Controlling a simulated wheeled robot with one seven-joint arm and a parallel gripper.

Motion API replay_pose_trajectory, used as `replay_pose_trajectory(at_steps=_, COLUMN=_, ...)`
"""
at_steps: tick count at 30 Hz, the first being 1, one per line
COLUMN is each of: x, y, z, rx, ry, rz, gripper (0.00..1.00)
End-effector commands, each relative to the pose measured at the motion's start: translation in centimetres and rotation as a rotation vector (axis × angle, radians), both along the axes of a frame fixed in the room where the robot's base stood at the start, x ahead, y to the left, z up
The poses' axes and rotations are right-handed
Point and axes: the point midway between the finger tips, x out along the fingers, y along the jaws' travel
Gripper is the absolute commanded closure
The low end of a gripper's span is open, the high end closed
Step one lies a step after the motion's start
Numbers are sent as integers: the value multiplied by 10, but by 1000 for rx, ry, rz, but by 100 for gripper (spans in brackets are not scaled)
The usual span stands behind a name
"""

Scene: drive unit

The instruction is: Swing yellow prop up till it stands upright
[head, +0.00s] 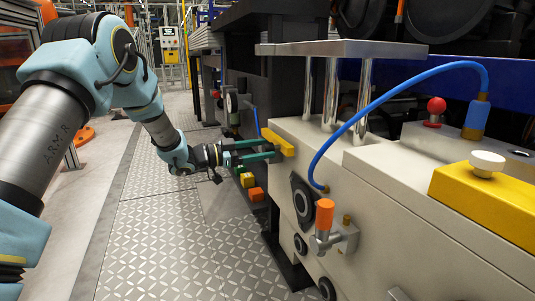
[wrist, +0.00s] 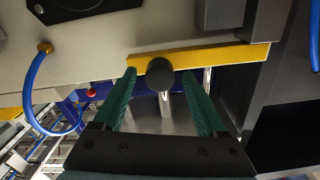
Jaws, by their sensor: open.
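My gripper (head: 272,150) reaches to the prop from the left. In the wrist view its green fingers (wrist: 159,78) are apart, one on each side of the knob, with gaps visible. Whether the fingertips touch the prop cannot be told.
The beige block (head: 370,200) carries a blue hose (head: 365,95), an orange-handled valve (head: 325,217) and metal posts (head: 333,95). Small yellow and orange blocks (head: 256,194) sit below my gripper. The tread-plate floor (head: 180,240) is clear.

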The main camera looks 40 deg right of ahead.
Motion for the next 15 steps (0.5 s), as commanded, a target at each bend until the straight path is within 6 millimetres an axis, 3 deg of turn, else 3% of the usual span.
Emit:
replay_pose_trajectory(at_steps=6, x=-7, y=-19, z=-1, rx=0, ry=0, rz=1, gripper=26)
replay_pose_trajectory(at_steps=15, x=-8, y=-21, z=0, rx=0, ry=0, rz=1, gripper=26)
